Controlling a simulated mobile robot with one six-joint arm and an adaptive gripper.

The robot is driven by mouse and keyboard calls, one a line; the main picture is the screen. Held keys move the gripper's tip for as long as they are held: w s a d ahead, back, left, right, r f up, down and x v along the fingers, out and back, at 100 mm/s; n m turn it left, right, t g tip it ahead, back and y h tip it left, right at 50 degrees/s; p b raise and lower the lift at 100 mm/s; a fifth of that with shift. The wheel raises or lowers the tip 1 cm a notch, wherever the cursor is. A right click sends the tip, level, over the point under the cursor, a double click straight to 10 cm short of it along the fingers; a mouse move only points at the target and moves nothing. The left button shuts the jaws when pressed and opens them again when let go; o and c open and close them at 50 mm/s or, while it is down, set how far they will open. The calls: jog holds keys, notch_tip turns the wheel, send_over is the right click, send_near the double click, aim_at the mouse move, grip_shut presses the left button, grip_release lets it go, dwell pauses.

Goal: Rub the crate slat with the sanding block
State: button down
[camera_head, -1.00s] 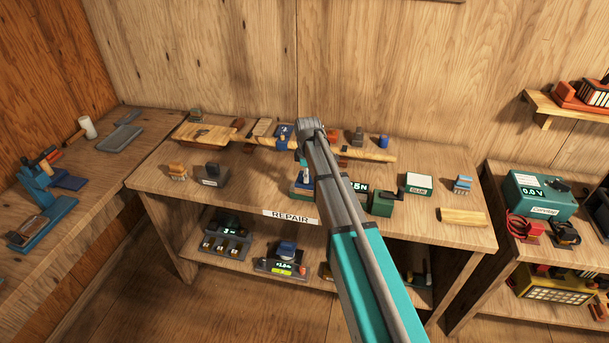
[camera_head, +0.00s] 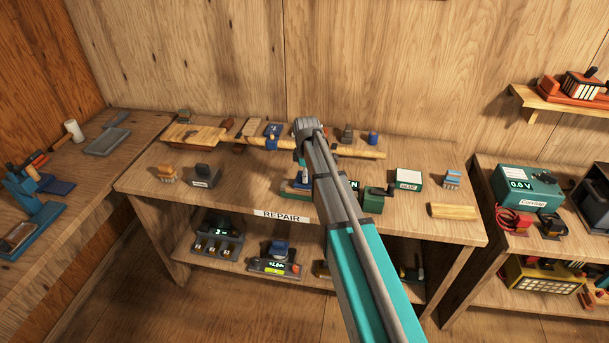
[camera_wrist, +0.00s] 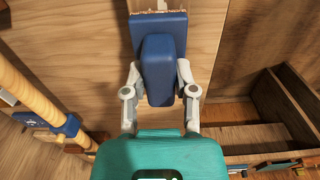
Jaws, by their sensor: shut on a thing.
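My gripper (camera_wrist: 158,88) is shut on the blue handle of the sanding block (camera_wrist: 158,68), with one grey finger on each side. The block's wider blue base is beyond the handle, with a rough brownish strip at its far edge. In the head view my arm hides the gripper and most of what it holds. A pale wooden piece (camera_head: 453,211) lies near the right front of the repair bench and may be the crate slat. I cannot tell for sure. The block is apart from it.
A teal device (camera_head: 527,186) stands on the right bench. Clear bench top lies left of centre.

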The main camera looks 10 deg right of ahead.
jog(key=shift+s+d+f, duration=0.1)
jog(key=shift+s+d, duration=0.2)
jog(key=shift+d, duration=0.4)
jog(key=shift+s+d, duration=0.3)
jog(key=shift+d, duration=0.35)
jog(key=shift+s+d, duration=0.1)
jog(key=shift+d, duration=0.05)
jog(key=shift+s+d, duration=0.3)
jog(key=shift+d, duration=0.45)
jog(key=shift+s+d, duration=0.25)
jog(key=shift+d, duration=0.5)
jog(key=shift+s, duration=0.1)
jog(key=shift+a, duration=0.15)
jog(key=shift+w+a, duration=0.4)
jog(key=shift+a, duration=0.4)
jog(key=shift+w+a, duration=0.4)
jog(key=shift+a, duration=0.35)
jog(key=shift+a, duration=0.1)
jog(key=shift+w+a+f, duration=0.1)
jog(key=shift+w+a, duration=0.25)
jog(key=shift+a, duration=0.4)
jog(key=shift+w+a, duration=0.3)
jog(key=shift+a, duration=0.45)
